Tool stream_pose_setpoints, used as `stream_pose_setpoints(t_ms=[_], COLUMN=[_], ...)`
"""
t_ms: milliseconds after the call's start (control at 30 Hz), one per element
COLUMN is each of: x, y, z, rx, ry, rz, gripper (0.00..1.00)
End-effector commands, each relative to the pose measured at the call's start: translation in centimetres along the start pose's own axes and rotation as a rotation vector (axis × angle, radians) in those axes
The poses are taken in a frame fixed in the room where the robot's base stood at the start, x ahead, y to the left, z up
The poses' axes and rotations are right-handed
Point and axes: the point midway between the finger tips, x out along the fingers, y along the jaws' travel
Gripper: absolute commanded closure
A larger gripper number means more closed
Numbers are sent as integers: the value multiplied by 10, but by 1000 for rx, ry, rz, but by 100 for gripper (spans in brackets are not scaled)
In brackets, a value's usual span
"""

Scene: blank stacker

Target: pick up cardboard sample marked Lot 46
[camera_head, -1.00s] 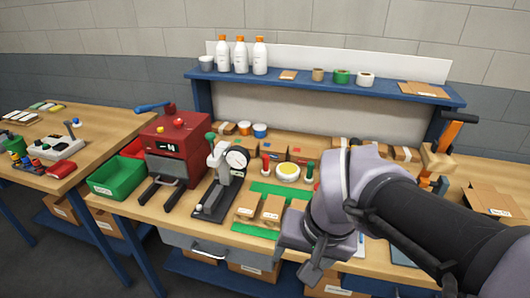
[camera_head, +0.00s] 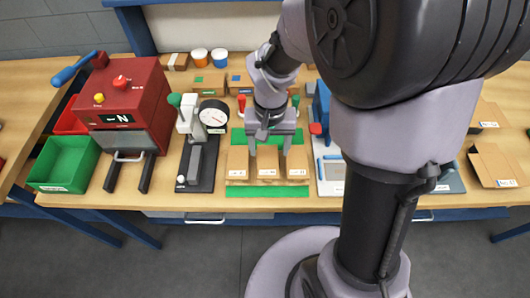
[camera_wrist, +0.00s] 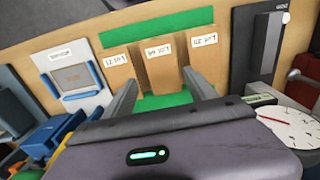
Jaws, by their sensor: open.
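Three brown cardboard samples lie side by side on a green mat (camera_head: 238,191). The middle sample (camera_head: 267,164) has a white label that seems to read Lot 46, upside down in the wrist view (camera_wrist: 165,72). The sample on the left (camera_head: 237,162) and the one on the right (camera_head: 297,164) carry other lot labels, hard to read. My gripper (camera_head: 269,150) is open and empty, pointing down, with its fingers to either side of the middle sample's line. In the wrist view the fingers (camera_wrist: 161,92) frame that sample; whether they touch anything cannot be told.
A dial gauge stand (camera_head: 213,114) stands left of the mat, beside a red press (camera_head: 126,100) and a green bin (camera_head: 64,164). A grey tray (camera_head: 328,180) with blue parts lies close on the right. My arm hides part of the bench.

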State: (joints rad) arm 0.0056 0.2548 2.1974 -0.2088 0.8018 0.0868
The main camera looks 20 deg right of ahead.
Motion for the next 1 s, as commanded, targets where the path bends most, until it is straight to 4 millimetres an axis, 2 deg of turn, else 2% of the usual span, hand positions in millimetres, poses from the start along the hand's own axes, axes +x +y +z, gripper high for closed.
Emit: stream_pose_setpoints(t_ms=[233,300,467,700,1000], x=[47,52,49,48,46], y=[-3,-3,-3,-3,-3], z=[-2,-2,-2,-2,-2], rx=[-1,-1,0,0,0], ry=[-2,-1,0,0,0], rz=[1,1,0,0,0], gripper=[35,35,35,82,84])
